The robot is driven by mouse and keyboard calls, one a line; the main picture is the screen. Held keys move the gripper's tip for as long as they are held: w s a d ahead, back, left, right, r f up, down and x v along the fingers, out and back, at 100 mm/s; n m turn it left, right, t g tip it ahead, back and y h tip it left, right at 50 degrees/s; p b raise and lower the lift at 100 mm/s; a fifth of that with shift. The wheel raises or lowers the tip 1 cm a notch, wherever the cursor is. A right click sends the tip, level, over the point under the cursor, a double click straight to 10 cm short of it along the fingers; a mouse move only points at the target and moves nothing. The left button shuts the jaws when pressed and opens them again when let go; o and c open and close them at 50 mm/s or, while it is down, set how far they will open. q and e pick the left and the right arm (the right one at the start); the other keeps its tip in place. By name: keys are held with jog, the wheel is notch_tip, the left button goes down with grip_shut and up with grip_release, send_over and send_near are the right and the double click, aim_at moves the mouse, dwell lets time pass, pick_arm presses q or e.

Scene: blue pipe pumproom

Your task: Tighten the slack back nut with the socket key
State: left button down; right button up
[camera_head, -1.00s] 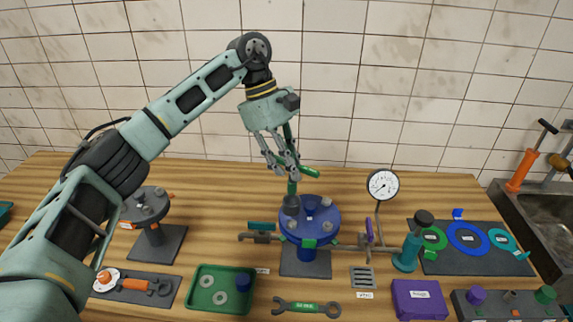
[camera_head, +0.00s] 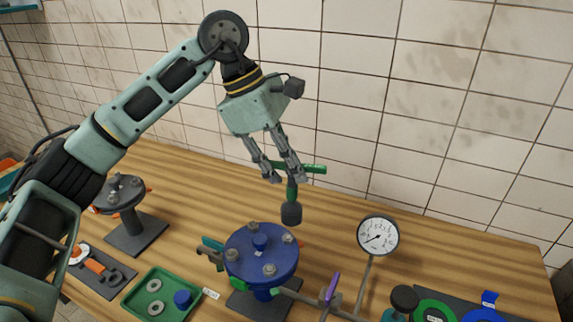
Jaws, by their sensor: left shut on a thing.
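My left gripper (camera_head: 286,178) is shut on the green T-handled socket key (camera_head: 313,169), above and behind the flange. The key hangs upright, its dark socket (camera_head: 291,213) pointing down. The socket is in the air, clear of the nuts. The blue round flange (camera_head: 246,262) stands below on the bench with several grey nuts around its rim. The back nut (camera_head: 253,226) sits at the flange's far edge, left of the socket; I cannot tell by eye how tight it is. My right gripper is out of view.
A pressure gauge (camera_head: 378,236) stands right of the flange on a thin pipe. A second, grey flange stand (camera_head: 121,190) is at the left. A green tray (camera_head: 137,301) with washers lies front left. The tiled wall is behind the bench.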

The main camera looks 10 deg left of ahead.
pick_arm(q)
jog(key=shift+s+a+f, duration=0.1)
jog(key=shift+a, duration=0.1)
jog(key=shift+s+a+f+b, duration=0.15)
jog(key=shift+a+f+b, duration=0.2)
jog(key=shift+f+b, duration=0.1)
jog(key=shift+f, duration=0.25)
jog(key=shift+d+f+b, duration=0.15)
jog(key=shift+f+b, duration=0.3)
jog(key=shift+f, duration=0.1)
jog(key=shift+f+b, duration=0.45)
jog(key=shift+f, duration=0.3)
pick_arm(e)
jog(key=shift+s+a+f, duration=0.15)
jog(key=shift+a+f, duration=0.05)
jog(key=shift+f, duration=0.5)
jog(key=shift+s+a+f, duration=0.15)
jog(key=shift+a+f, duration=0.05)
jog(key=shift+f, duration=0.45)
pick_arm(q)
jog(key=shift+f, duration=0.2)
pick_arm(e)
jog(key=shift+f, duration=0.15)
